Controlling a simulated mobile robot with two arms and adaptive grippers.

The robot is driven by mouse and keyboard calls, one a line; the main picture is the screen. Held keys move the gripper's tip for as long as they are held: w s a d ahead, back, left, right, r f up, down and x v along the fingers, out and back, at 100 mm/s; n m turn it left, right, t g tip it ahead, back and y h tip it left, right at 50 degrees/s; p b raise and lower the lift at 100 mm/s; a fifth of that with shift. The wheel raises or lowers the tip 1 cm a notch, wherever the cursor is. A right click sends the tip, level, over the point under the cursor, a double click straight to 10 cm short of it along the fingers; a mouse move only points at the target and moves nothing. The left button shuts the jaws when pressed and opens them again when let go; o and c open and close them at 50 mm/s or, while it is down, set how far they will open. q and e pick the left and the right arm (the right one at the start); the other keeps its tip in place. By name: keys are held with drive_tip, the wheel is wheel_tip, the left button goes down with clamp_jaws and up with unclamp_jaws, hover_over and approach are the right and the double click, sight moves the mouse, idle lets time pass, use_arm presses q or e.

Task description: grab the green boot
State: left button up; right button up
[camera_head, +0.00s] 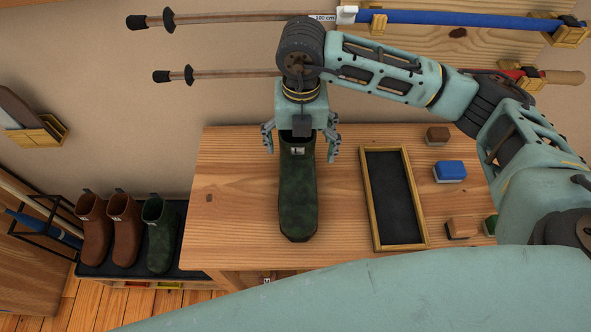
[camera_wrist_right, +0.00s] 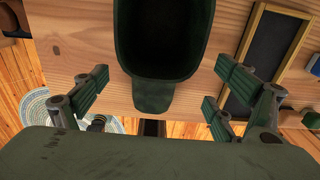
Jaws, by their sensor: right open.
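A dark green boot (camera_head: 298,195) stands on the wooden table, its toe toward the front edge. My right gripper (camera_head: 301,146) is above its shaft end with fingers spread on either side. In the right wrist view the boot's dark opening (camera_wrist_right: 160,35) and its heel tab (camera_wrist_right: 153,95) show between the open, empty fingers; I see no contact. A second green boot (camera_head: 160,232) stands on the low rack at the left, beside two brown boots (camera_head: 108,226). My left gripper is not in view.
On the wooden table (camera_head: 232,190), a wood-framed black tray (camera_head: 416,158) lies right of the boot, then a blue brush (camera_head: 450,171) and other brushes (camera_head: 437,136). Poles (camera_head: 235,17) hang on the wall behind. The table left of the boot is clear.

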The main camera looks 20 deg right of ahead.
sight(298, 163)
drive_tip(key=f, duration=0.1)
drive_tip(key=s+f+p, duration=0.1)
drive_tip(key=shift+a+f, duration=0.15)
drive_tip(key=shift+f, duration=0.25)
drive_tip(key=f, duration=0.1)
drive_tip(key=f+p, duration=0.1)
drive_tip(key=f, duration=0.1)
drive_tip(key=shift+w+a+f+p, duration=0.1)
drive_tip(key=shift+a+f+p, duration=0.1)
drive_tip(key=shift+f+p, duration=0.1)
drive_tip(key=shift+f, duration=0.1)
drive_tip(key=shift+c, duration=0.6)
drive_tip(key=c, duration=1.9)
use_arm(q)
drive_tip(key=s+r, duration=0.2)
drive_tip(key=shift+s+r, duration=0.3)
use_arm(e)
drive_tip(key=shift+c, duration=0.4)
